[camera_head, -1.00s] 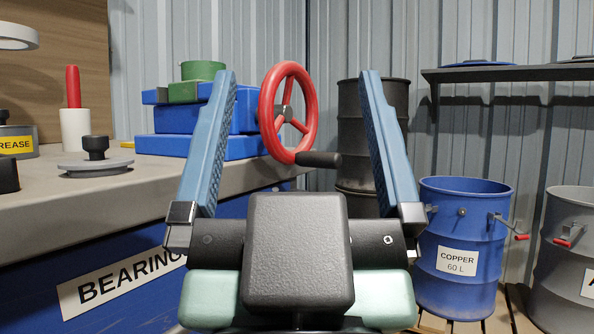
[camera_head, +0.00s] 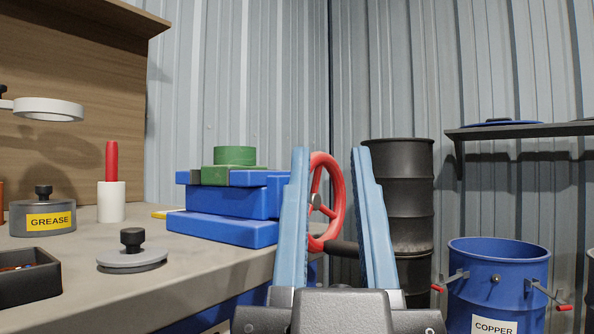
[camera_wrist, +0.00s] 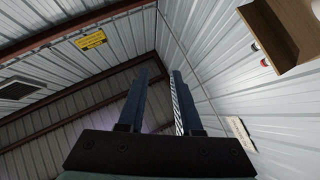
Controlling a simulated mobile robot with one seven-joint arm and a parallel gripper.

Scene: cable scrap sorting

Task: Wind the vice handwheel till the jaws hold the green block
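The blue vice (camera_head: 222,228) stands on the workbench. The green block (camera_head: 214,175) sits at its top between blue jaw parts, with a green round piece (camera_head: 235,156) above it. I cannot tell whether the jaws touch the block. The red handwheel (camera_head: 335,178) is on the vice's right side, with a dark handle (camera_head: 342,247) low on its rim. My gripper (camera_head: 331,152) points up in front of the wheel, its left finger covering part of it. The fingers are apart, and the handle shows in the gap; contact is unclear. In the wrist view my gripper (camera_wrist: 160,74) shows an empty gap.
The workbench (camera_head: 205,278) carries a grease tin (camera_head: 43,215), a knobbed grey disc (camera_head: 132,257), a white holder with a red stick (camera_head: 111,200) and a dark tray (camera_head: 28,280). A black drum (camera_head: 400,190) and a blue copper bin (camera_head: 500,275) stand to the right.

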